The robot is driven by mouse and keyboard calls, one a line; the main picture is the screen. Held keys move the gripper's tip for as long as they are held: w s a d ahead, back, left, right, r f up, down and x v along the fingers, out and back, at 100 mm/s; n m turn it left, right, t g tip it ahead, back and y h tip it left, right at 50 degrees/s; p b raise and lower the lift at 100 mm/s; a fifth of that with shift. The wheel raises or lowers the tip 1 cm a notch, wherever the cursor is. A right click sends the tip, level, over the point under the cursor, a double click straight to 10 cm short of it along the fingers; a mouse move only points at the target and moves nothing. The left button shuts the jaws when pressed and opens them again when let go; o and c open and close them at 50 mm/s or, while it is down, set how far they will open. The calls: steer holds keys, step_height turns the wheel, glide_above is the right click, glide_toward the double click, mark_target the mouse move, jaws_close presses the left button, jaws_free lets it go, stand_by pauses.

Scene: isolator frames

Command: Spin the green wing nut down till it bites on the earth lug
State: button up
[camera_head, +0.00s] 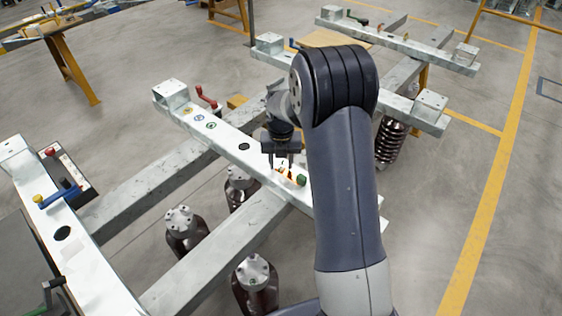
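A small green part (301,180), which looks like the green wing nut, sits on the near grey steel beam (236,144), just right of my gripper. A copper-coloured piece (285,173), possibly the earth lug, lies beside it on the beam. My gripper (282,165) points down over the beam, left of the green part. Its two dark fingers look apart, with nothing clear between them. The view is too small to tell whether the fingertips touch anything or how the green part sits on its thread.
A blue-handled tool (58,193) is on the left beam. Brown insulators (255,283) hang below. Another beam (400,45) lies at the back right. Open floor surrounds the frames.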

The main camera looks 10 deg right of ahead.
steer(key=shift+f, duration=0.1)
steer(key=shift+c, duration=0.6)
jaws_close()
steer(key=shift+m, duration=0.3)
